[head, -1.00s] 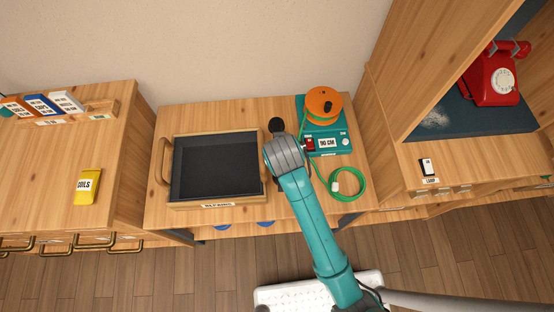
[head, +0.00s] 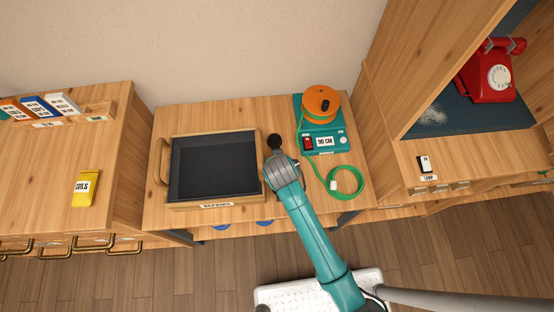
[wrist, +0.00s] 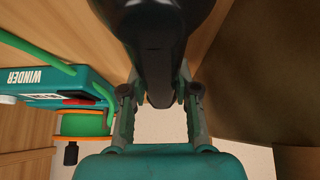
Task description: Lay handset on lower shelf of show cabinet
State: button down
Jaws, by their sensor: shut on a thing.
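My gripper (wrist: 158,100) is shut on a black handset (wrist: 155,45), which rises between its fingers in the wrist view. My gripper is above the middle bench, between the tray and the winder. The show cabinet (head: 385,85) stands at the right. A dark teal shelf surface (head: 460,121) in it bears a red dial phone (head: 487,75) and has a pale patch at its front left. I cannot tell whether other shelves lie below.
A black-lined wooden tray (head: 213,205) stands left of my gripper. The teal winder (head: 323,140) with an orange spool (head: 321,103) and green cord (head: 347,181) is at the right. A yellow box (head: 86,188) lies on the left bench. A lamp switch (head: 424,164) is on the cabinet front.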

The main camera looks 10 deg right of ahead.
jog(key=shift+f, duration=0.1)
jog(key=c, duration=0.9)
grip_release()
jog(key=shift+o, duration=0.2)
